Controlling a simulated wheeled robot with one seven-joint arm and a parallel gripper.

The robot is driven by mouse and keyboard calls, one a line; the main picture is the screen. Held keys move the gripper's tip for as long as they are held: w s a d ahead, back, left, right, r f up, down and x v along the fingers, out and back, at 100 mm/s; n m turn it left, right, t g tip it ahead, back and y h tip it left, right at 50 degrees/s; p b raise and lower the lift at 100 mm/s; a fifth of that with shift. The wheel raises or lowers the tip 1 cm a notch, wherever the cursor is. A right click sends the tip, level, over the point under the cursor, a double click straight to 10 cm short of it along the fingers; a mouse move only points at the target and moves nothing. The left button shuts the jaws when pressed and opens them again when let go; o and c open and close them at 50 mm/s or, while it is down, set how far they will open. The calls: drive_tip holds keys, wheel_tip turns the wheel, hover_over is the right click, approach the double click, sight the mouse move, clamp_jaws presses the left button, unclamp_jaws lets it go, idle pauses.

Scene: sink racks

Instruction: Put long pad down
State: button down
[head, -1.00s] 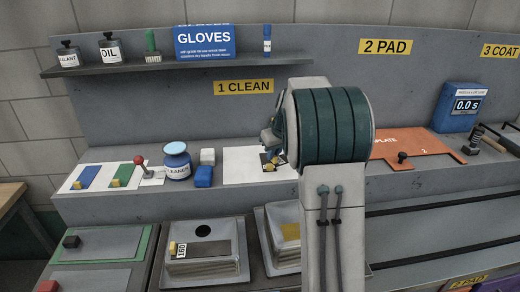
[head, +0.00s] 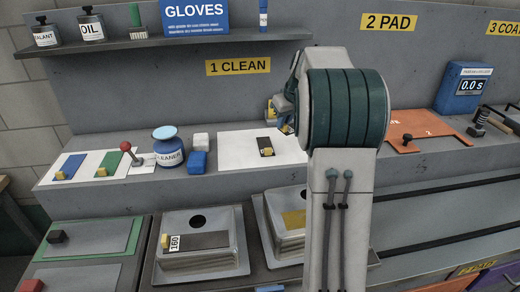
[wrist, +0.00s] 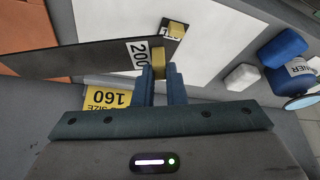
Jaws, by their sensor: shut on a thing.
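My gripper (wrist: 161,72) is shut on the yellow block of a long dark pad (wrist: 100,57) with a white 200 label. The long pad runs to the left in the wrist view, over the edge of the white sheet (wrist: 220,45) and toward an orange plate. I cannot tell if it touches the surface below. A shorter dark pad (head: 266,142) with a yellow block lies on the white sheet (head: 235,150) and also shows just past my held block in the wrist view (wrist: 172,32). In the head view my arm hides the held pad and most of my gripper.
The cleaner jar (head: 168,148) and white and blue blocks (head: 198,160) stand left of the sheet. The orange plate (head: 412,136) lies to the right. Below are trays, one with a 160 pad (head: 197,242) and one with a yellow label (head: 293,219). The left part of the sheet is bare.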

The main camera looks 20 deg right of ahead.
drive_tip(key=w+a+f+p, duration=0.1)
drive_tip(key=w+a+f, duration=0.3)
drive_tip(key=a, duration=0.1)
drive_tip(key=w+a+f+p, duration=0.1)
drive_tip(key=w+a+f, duration=0.1)
drive_tip(key=w+a, duration=0.1)
drive_tip(key=shift+a+f+p, duration=0.2)
drive_tip(key=shift+a+p, duration=0.05)
drive_tip(key=shift+p, duration=0.05)
drive_tip(key=shift+f+p, duration=0.4)
drive_tip(key=shift+f, duration=1.7)
drive_tip(key=c, duration=1.5)
unclamp_jaws()
drive_tip(key=shift+s+r, duration=0.1)
drive_tip(key=shift+r, duration=0.05)
